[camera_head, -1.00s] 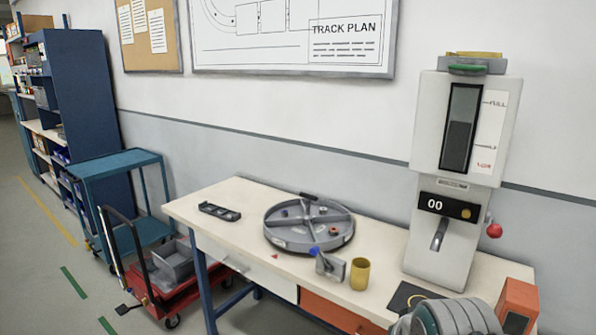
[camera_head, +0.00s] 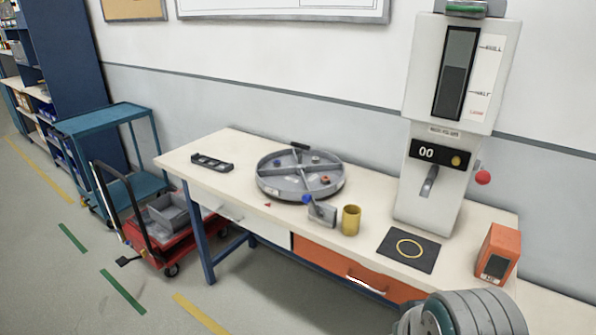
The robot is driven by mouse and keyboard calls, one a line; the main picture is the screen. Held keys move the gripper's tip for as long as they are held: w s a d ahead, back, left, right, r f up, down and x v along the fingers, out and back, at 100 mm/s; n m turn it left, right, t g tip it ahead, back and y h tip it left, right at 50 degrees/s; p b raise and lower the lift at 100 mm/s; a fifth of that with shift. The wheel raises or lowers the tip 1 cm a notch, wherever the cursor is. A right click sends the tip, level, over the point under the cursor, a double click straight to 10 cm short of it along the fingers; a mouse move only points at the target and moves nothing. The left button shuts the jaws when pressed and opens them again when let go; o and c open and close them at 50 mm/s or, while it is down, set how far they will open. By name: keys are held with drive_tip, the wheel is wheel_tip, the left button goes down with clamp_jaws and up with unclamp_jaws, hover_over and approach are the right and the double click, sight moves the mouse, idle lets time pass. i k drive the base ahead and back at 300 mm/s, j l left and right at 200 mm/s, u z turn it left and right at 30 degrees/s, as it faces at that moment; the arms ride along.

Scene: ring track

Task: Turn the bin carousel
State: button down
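The bin carousel (camera_head: 268,187) is a round grey tray with divider walls, lying on the cream workbench. It has a dark handle (camera_head: 300,146) at its far rim. Small items sit in its compartments, among them a red-orange one (camera_head: 325,180) at the right and a dark blue one. A small grey device with a blue knob (camera_head: 322,211) stands at the carousel's front edge. Grey ribbed rounded parts at the bottom right seem to belong to my arm. My gripper's fingers do not show.
A yellow cup (camera_head: 351,220), a dark mat with a yellow ring (camera_head: 409,249) and an orange box (camera_head: 498,250) stand right of the carousel. A tall dispenser (camera_head: 434,195) stands behind them. A black tray (camera_head: 212,163) lies left. A red cart (camera_head: 176,238) is left of the bench.

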sight(297, 176)
drive_tip(key=i+j, duration=0.15)
drive_tip(key=i, duration=0.3)
drive_tip(key=i+j, duration=0.2)
drive_tip(key=i, duration=0.25)
drive_tip(key=i+j, duration=0.15)
drive_tip(key=i, duration=0.35)
drive_tip(key=i+j+z, duration=0.1)
drive_tip(key=i, duration=0.35)
drive_tip(key=j, duration=0.1)
